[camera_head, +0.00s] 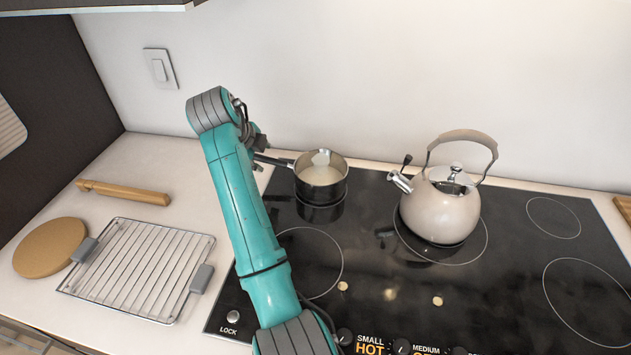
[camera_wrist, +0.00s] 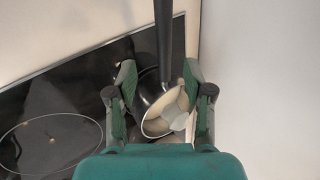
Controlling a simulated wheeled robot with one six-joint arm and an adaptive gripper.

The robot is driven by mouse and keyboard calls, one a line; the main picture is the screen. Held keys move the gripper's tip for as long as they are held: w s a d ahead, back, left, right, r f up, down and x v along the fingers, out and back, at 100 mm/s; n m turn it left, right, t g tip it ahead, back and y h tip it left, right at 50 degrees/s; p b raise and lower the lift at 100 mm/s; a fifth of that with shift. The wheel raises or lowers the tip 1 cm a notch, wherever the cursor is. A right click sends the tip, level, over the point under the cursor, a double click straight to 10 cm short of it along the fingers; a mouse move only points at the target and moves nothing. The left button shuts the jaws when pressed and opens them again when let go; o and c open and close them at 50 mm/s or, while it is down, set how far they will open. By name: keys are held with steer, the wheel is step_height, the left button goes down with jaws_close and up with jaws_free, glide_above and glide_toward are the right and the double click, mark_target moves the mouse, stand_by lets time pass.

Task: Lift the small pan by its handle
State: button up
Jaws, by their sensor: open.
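The small pan (camera_head: 321,178) is a metal saucepan with a pale inside, standing upright at the back left of the black cooktop. Its dark handle (camera_head: 272,160) points left toward my gripper (camera_head: 258,142), and part of it is hidden by the arm. In the wrist view, the pan (camera_wrist: 150,118) lies between and beyond the two green fingers of my gripper (camera_wrist: 158,68). The handle (camera_wrist: 163,40) runs up the picture between the fingertips, with gaps on both sides. My gripper is open and empty. I cannot tell how far it is from the handle in depth.
A beige kettle (camera_head: 440,210) stands on the cooktop (camera_head: 370,285) to the right of the pan. The white wall (camera_head: 330,70) is close behind the pan.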

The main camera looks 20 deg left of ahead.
mark_target(269, 159)
steer(key=x, duration=0.5)
steer(key=shift+w+d+r, duration=0.15)
steer(key=shift+w+d, duration=0.05)
steer(key=shift+w, duration=0.05)
steer(key=shift+r, duration=0.1)
jaws_close()
